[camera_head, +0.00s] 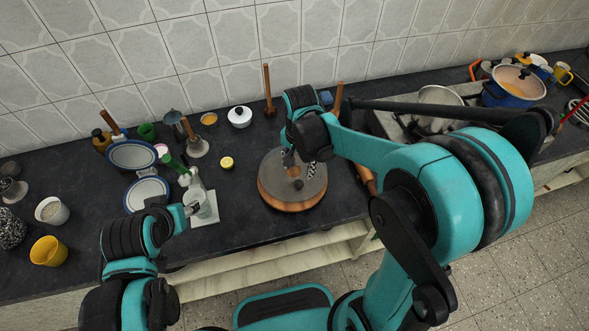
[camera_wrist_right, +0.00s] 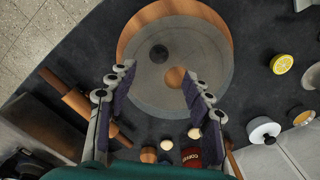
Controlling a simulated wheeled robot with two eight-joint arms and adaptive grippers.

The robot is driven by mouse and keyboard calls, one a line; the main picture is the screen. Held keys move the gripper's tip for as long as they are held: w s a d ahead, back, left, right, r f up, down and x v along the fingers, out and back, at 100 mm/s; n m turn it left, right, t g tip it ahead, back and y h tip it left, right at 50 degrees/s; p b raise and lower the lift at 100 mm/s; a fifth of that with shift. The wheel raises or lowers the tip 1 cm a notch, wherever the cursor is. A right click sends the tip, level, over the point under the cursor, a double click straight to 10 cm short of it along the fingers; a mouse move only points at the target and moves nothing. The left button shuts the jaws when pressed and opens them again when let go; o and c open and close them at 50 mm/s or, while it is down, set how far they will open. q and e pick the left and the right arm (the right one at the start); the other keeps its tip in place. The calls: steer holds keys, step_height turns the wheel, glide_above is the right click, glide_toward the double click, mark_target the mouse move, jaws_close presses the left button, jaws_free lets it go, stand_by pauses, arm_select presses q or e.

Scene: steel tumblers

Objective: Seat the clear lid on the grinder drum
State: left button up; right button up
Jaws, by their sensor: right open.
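The grinder drum (camera_head: 291,206) is a low, round wooden-sided body with a grey top on the counter; its wooden rim (camera_wrist_right: 126,42) shows in the right wrist view. The clear lid (camera_wrist_right: 180,108) looks like a translucent grey disc overlapping the drum, off-centre toward the wall. Whether it lies flat cannot be told. Its wooden knob (camera_wrist_right: 176,77) is between my right fingertips. A dark round spot (camera_wrist_right: 158,53) shows beside it. My right gripper (camera_wrist_right: 158,76) is open, above the lid; it also shows in the head view (camera_head: 300,160). My left gripper (camera_head: 190,208) is beside a spray bottle, its fingers unclear.
The spray bottle (camera_head: 200,196) stands on a white tile left of the drum. A halved lemon (camera_head: 227,162), a white lidded pot (camera_head: 239,117) and wooden posts (camera_head: 268,85) are near. A wooden roller (camera_head: 366,179) lies right of the drum. Bare counter lies in front left.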

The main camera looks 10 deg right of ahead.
mark_target(299, 183)
step_height(299, 183, down, 3)
steer(key=shift+a+b, duration=0.15)
steer(key=shift+b, duration=0.4)
steer(key=f+b, duration=0.1)
steer(key=f, duration=0.1)
steer(key=f+b, duration=0.1)
steer(key=shift+s+d+f, duration=0.15)
steer(key=shift+d+f, duration=0.05)
steer(key=shift+f, duration=0.5)
steer(key=shift+r, duration=0.1)
steer(key=shift+c, duration=1.3)
jaws_close()
